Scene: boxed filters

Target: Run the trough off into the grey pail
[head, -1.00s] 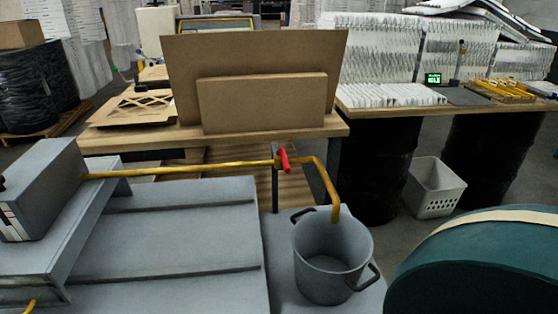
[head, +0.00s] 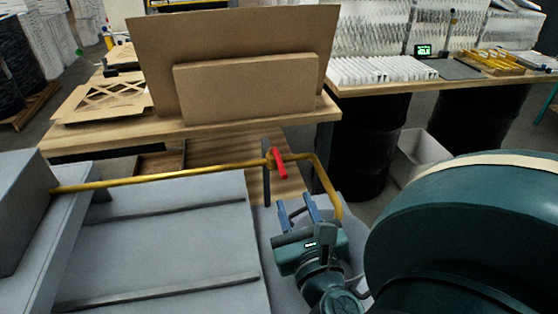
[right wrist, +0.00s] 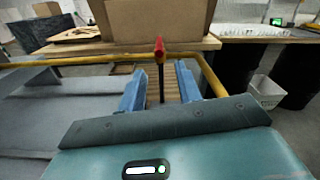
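A yellow pipe (head: 150,180) runs from a grey box-shaped body (head: 22,212) at the left, probably the trough, whose inside I cannot see. The pipe bends down at its right end over the grey pail (head: 354,240), which is mostly hidden behind my right gripper. A red valve handle (head: 277,162) sits across the pipe. My right gripper (head: 298,208) is open and empty, in front of and below the handle. In the right wrist view the red handle (right wrist: 159,50) shows beyond and between the two blue fingertips, apart from them. My left gripper is not in view.
A wooden table (head: 190,130) with cardboard panels (head: 245,88) stands behind the pipe. A white basket (head: 418,155) is on the floor at the right. A ridged grey surface (head: 160,245) lies in front of the pipe, clear of loose things.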

